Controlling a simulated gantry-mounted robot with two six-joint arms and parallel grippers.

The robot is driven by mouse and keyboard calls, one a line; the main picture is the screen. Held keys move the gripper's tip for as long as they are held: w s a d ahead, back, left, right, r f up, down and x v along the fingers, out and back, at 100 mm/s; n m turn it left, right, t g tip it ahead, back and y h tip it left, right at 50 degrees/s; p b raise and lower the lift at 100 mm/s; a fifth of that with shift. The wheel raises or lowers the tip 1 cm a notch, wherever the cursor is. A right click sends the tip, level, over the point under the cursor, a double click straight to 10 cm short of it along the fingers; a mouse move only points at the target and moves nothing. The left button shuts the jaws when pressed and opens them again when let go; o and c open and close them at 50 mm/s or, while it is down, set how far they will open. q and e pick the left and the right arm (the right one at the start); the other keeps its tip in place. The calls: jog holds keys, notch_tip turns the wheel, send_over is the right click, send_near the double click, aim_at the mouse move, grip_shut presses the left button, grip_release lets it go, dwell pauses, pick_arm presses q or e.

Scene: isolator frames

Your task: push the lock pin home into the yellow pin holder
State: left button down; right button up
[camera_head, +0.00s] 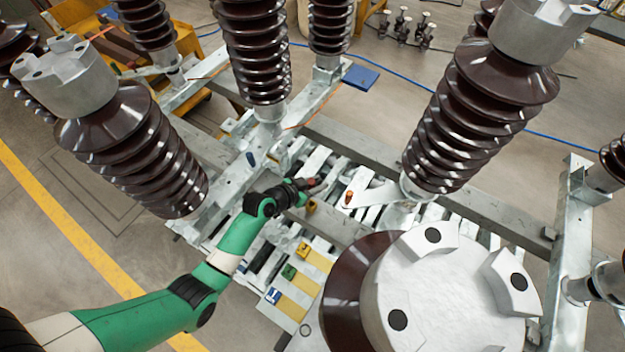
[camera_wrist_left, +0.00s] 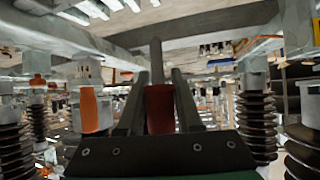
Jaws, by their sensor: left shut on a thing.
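My left gripper (camera_head: 312,184) reaches in from the left over the slatted metal frame. In the left wrist view its two dark fingers (camera_wrist_left: 159,105) are shut on the lock pin (camera_wrist_left: 159,108), which has a red-brown body and a grey shaft pointing up in the picture. In the head view the pin is small and its tip is hard to make out. A yellow block with a dark hole (camera_head: 303,249), on a yellow strip, looks like the yellow pin holder; it is nearer the camera than the gripper and apart from it. My right gripper is not in view.
A green block (camera_head: 289,271) and a blue block (camera_head: 273,296) sit beside the yellow one. An orange piece (camera_head: 348,198) stands on a pale plate right of the gripper. Tall brown ribbed insulators (camera_head: 480,110) rise around the frame, and a large grey cap (camera_head: 450,290) fills the lower right.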

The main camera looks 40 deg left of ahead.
pick_arm(q)
notch_tip(320, 180, down, 6)
jog(key=b, duration=0.5)
jog(key=shift+r, duration=0.1)
jog(key=shift+f+b, duration=2.7)
dwell(1.2)
jog(key=c, duration=0.5)
grip_release()
jog(key=shift+r, duration=0.1)
jog(key=shift+s+r+p, duration=0.25)
jog(key=shift+p, duration=0.05)
jog(key=p+v, duration=0.4)
jog(key=v, duration=0.7)
